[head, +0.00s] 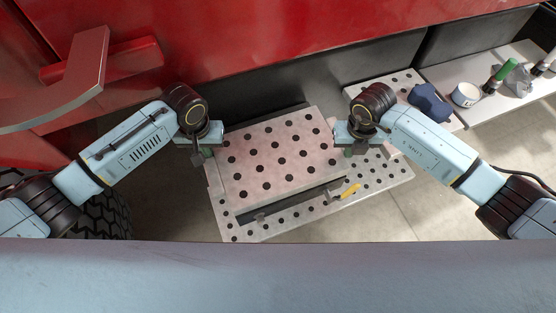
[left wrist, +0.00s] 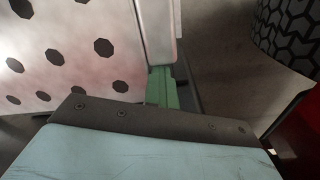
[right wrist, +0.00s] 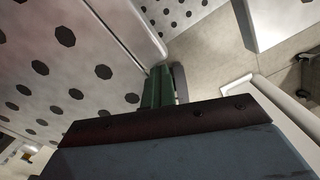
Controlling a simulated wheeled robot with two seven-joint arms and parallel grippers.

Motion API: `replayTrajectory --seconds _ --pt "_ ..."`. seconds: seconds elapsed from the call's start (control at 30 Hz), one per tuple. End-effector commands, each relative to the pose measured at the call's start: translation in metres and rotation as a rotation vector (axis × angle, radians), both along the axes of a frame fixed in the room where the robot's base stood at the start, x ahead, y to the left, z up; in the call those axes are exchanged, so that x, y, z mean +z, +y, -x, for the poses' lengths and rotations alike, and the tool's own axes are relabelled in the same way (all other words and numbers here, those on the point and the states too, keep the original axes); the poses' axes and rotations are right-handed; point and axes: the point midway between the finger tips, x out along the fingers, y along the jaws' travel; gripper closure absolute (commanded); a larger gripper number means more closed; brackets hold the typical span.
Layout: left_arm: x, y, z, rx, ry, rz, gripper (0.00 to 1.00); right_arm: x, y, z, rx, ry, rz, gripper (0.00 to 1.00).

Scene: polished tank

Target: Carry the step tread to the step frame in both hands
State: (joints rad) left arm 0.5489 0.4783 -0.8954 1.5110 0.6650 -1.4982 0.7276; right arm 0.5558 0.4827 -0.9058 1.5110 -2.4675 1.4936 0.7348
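The step tread (head: 275,155) is a pale, pinkish plate with rows of dark round holes, in the middle of the head view. My left gripper (head: 208,150) is at its left edge and my right gripper (head: 349,150) at its right edge. Both appear shut on the tread. The left wrist view shows the tread's rim (left wrist: 155,35) meeting green finger pads; the right wrist view shows the opposite rim (right wrist: 138,32) likewise. A dark bar-like part (head: 290,203), perhaps the step frame, shows along the tread's near edge; the tread hides the rest.
A lower perforated plate (head: 385,180) extends beneath and right of the tread, with a yellow piece (head: 351,191) on it. At the right, a pale ledge (head: 490,110) holds a white tub (head: 466,94) and a green-topped bottle (head: 500,75). A red body rises behind; a tyre (head: 105,212) is at left.

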Motion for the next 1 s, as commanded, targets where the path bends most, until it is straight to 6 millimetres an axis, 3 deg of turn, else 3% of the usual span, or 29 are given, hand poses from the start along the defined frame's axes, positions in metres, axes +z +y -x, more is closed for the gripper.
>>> replayTrajectory --seconds 0.1,0.27,0.47,0.63,0.83,1.0 --pt "0.005 0.005 -0.002 -0.006 -0.010 0.017 0.99 0.005 -0.006 -0.003 0.005 -0.012 -0.015 1.00" --pt "0.005 0.016 -0.002 -0.003 -0.009 0.011 0.79 0.005 -0.016 -0.002 0.004 -0.011 -0.009 1.00" --pt "0.004 0.018 -0.002 0.000 -0.007 0.007 0.79 0.003 -0.018 -0.002 0.002 -0.008 -0.005 1.00" --pt "0.003 0.019 -0.002 0.001 -0.006 0.005 0.79 0.003 -0.019 -0.002 0.001 -0.007 -0.003 0.79" --pt "0.003 0.019 -0.002 0.001 -0.006 0.004 0.79 0.003 -0.020 -0.001 0.001 -0.006 -0.001 0.79" --pt "0.003 0.019 -0.001 0.001 -0.005 0.003 0.57 0.003 -0.020 -0.001 0.001 -0.006 -0.001 0.79"
